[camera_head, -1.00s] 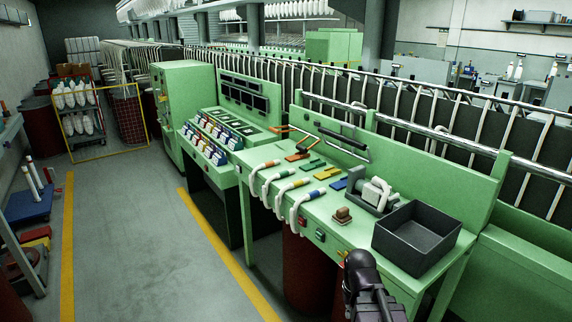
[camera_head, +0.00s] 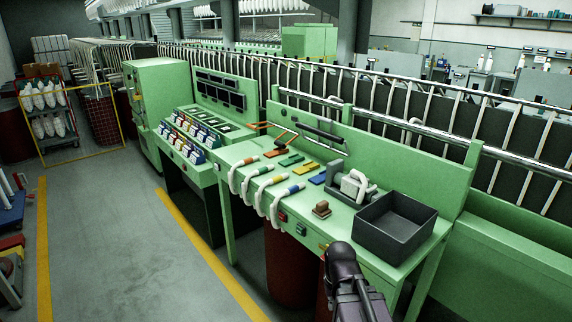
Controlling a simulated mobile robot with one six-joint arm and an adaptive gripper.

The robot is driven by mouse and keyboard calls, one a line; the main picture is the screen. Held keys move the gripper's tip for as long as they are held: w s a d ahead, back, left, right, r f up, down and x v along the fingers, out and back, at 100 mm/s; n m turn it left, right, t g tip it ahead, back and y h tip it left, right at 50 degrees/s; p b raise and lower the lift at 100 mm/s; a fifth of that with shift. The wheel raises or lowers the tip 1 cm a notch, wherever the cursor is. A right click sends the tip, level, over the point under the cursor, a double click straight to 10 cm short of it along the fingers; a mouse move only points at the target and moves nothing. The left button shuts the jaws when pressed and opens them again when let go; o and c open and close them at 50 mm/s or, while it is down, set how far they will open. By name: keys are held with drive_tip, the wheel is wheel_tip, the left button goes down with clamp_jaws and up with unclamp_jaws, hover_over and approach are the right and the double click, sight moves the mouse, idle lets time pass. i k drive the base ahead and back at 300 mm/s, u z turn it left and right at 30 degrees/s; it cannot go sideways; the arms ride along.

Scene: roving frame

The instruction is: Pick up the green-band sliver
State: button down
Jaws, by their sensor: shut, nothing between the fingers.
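Several white slivers hang in loops over the front edge of the green bench (camera_head: 380,242), each with a coloured band on top. The green-band sliver (camera_head: 263,171) is second from the left, between the orange-band sliver (camera_head: 248,160) and the yellow-band one (camera_head: 279,190). A dark part of my arm rises at the bottom, in front of the bench's right part, apart from the slivers. I cannot make out my gripper's fingers in this view.
A dark open bin (camera_head: 396,228) and a grey-white device (camera_head: 353,188) stand on the bench right of the slivers. A small brown block (camera_head: 321,209) lies nearby. Coloured flat pieces (camera_head: 291,160) lie behind the bands. Dark red drums stand beneath. The floor at left (camera_head: 120,240) is clear.

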sight(266, 169)
drive_tip(key=z, duration=0.05)
drive_tip(key=k, duration=0.65)
drive_tip(key=u, duration=0.6)
drive_tip(key=i, duration=2.45)
drive_tip(key=z, duration=0.55)
